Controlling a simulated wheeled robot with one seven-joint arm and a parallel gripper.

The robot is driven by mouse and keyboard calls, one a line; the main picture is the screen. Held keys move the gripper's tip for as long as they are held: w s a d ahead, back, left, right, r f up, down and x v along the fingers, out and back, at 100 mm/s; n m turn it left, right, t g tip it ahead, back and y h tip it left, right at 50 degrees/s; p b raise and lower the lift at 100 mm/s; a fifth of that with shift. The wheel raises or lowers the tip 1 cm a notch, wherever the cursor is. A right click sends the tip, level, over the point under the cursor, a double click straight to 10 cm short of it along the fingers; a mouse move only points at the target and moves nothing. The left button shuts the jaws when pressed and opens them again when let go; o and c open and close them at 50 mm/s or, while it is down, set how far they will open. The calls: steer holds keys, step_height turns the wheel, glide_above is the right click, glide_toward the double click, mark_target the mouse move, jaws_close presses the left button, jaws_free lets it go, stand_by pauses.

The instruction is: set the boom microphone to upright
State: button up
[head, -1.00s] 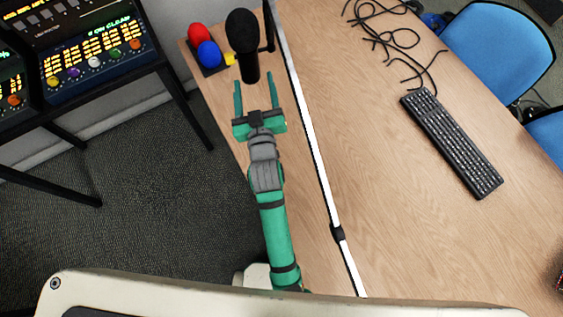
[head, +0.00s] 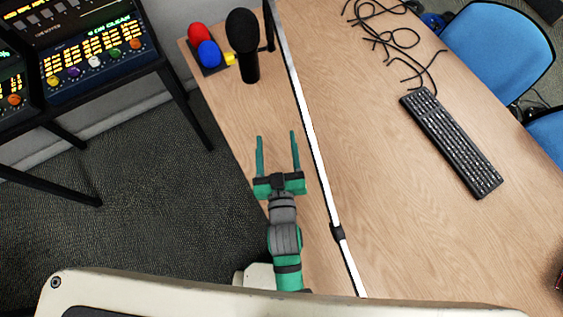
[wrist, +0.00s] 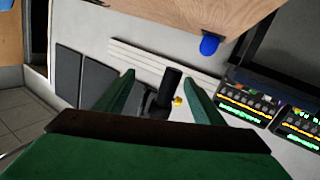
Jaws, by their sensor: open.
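The boom microphone (head: 243,32) is black, with a rounded head and a dark cylindrical body below it, at the far left end of the table. In the head view its head points up the picture, leaning slightly left; its true tilt is hard to judge. A dark bracket sits at its right, beside a long pale pole (head: 308,120). A black cylinder, probably its body, shows between the fingers in the wrist view (wrist: 170,85). My gripper (head: 277,135) is open and empty, short of the microphone and left of the pole. Its fingers also show in the wrist view (wrist: 159,80).
Red (head: 199,35) and blue (head: 209,54) rounded pieces and a small yellow part sit left of the microphone. A keyboard (head: 451,143) and loose black cables (head: 385,35) lie right of the pole. A rack of lit equipment (head: 95,55) stands left of the table.

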steer(key=shift+m+h, duration=0.3)
steer(key=shift+m, duration=0.1)
steer(key=shift+s+d+f, duration=0.3)
steer(key=shift+s, duration=0.55)
steer(key=shift+s+d+f, duration=0.3)
steer(key=shift+s+d, duration=0.05)
steer(key=shift+s, duration=0.5)
steer(key=shift+s+d+f, duration=0.3)
steer(key=shift+s, duration=0.55)
steer(key=s+d+m+g+h, duration=0.1)
steer(key=s+d+m+h, duration=0.1)
steer(key=s, duration=1.4)
steer(key=shift+s+d+f+m, duration=0.15)
steer(key=shift+s+d+m, duration=0.1)
steer(key=shift+m, duration=0.35)
